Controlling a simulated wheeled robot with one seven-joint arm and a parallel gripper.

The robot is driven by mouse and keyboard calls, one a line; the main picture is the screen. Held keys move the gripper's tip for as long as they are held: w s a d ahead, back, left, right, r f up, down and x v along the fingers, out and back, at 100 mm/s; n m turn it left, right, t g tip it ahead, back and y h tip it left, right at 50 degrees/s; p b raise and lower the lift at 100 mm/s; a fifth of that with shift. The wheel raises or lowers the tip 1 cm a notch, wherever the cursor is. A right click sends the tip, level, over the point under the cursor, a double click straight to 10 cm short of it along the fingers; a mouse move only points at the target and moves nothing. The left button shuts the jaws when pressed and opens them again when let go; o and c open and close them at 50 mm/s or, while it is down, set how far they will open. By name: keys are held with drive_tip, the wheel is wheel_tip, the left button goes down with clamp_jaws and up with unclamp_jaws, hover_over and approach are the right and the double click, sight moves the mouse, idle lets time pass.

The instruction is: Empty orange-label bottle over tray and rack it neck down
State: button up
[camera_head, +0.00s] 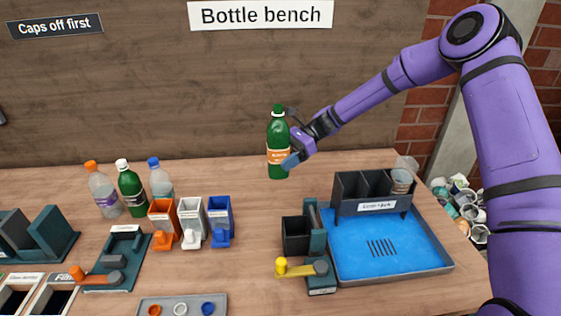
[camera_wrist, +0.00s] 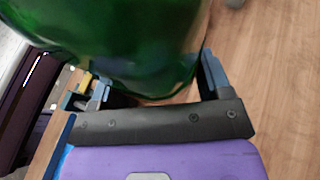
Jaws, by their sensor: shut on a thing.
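The green bottle with an orange label (camera_head: 278,135) is upright at the back of the bench, with a dark green top that looks like a cap. I cannot tell whether its base touches the bench. My gripper (camera_head: 289,156) is shut on its side from the right. In the wrist view the green bottle (camera_wrist: 120,45) fills the top between the fingers, and its label is not in view there. The blue tray (camera_head: 345,262) lies at the front right.
Several capped bottles (camera_head: 131,190) stand at the left, near orange, white and blue bins (camera_head: 191,222). A dark fixture with a yellow-knobbed lever (camera_head: 318,268) stands left of the tray. The bench between is clear.

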sight(283, 147)
drive_tip(key=shift+s+r, duration=0.65)
drive_tip(key=shift+r, duration=0.3)
drive_tip(key=shift+s+r, duration=0.65)
drive_tip(key=shift+r, duration=0.25)
drive_tip(key=shift+s+r, duration=0.65)
drive_tip(key=shift+r, duration=0.3)
